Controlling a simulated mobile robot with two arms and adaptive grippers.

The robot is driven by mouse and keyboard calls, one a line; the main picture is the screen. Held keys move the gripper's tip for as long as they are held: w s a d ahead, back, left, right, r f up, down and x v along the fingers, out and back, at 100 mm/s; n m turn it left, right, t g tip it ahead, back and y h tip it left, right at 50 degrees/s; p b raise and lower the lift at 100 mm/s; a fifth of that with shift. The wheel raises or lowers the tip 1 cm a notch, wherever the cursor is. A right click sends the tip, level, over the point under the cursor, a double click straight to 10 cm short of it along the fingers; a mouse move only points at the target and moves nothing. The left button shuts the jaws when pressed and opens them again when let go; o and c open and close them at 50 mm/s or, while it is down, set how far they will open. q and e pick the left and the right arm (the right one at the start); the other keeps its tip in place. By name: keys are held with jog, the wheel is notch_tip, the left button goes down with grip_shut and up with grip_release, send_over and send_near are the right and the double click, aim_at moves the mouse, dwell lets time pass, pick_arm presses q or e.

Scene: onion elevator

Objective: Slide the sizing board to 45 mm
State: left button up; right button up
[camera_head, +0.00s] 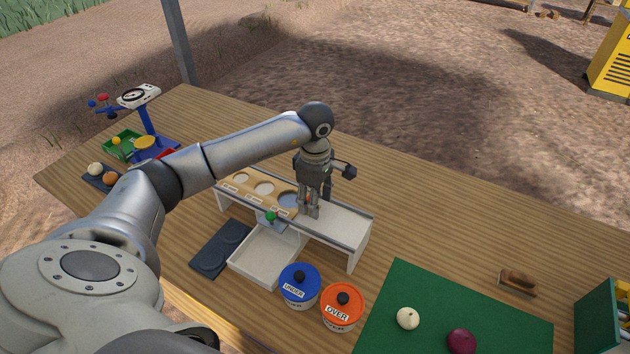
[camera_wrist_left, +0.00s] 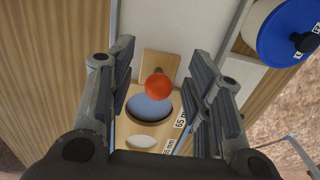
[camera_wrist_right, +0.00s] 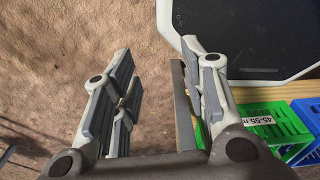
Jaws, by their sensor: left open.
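The wooden sizing board (camera_head: 276,194) lies in a light bench-top frame (camera_head: 345,222); several round holes show in it. In the left wrist view the board (camera_wrist_left: 158,64) carries a red ball knob (camera_wrist_left: 157,86) beside a hole and a label reading 65 mm; a second label is partly hidden. My left gripper (camera_head: 309,212) points down over the board's right end. In its wrist view the open fingers (camera_wrist_left: 160,75) stand either side of the red knob, apart from it. My right gripper (camera_wrist_right: 165,90) is open and empty, away from the board.
A green knob (camera_head: 270,216) is at the frame's front, above a pale tray (camera_head: 262,258). Blue UNDER (camera_head: 299,285) and orange OVER (camera_head: 342,307) tubs stand in front. A green mat (camera_head: 400,285) holds onions. A green crate (camera_wrist_right: 258,128) shows near my right gripper.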

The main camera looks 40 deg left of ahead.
aim_at(345, 224)
pick_arm(q)
jog(key=shift+f, duration=0.8)
pick_arm(e)
jog(key=shift+w+a+r, duration=0.1)
jog(key=shift+w+r, duration=0.05)
jog(key=shift+w, duration=0.3)
jog(key=shift+w+a+r, duration=0.1)
jog(key=shift+w+r, duration=0.05)
jog(key=shift+w, duration=0.3)
pick_arm(q)
jog(key=shift+c, duration=0.2)
pick_arm(e)
jog(key=shift+s, duration=0.1)
